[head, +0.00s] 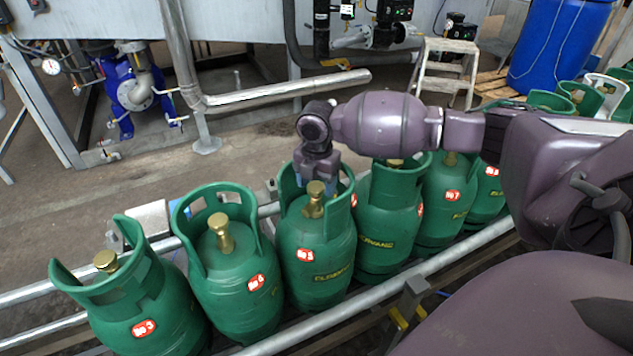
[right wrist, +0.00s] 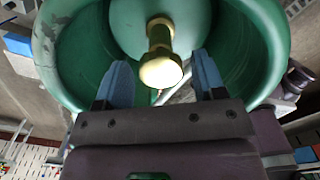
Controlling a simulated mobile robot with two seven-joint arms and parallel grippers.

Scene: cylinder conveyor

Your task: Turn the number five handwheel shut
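The cylinder labelled number five (head: 318,262) is green, with a red-and-white label, and stands third from the left in the row. Its brass handwheel (head: 316,188) sits on top inside the green collar. My right gripper (head: 317,182) reaches down into that collar from above. In the right wrist view the brass handwheel (right wrist: 160,72) lies between the two blue fingertips of my right gripper (right wrist: 163,78), with a gap on each side. The gripper is open, and no contact shows. My left gripper is in neither view.
Similar green cylinders stand close on both sides, such as the left neighbour (head: 238,270) and right neighbour (head: 388,225). Metal conveyor rails (head: 350,312) run along the row. A blue drum (head: 560,45) and a step stool (head: 446,72) stand behind.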

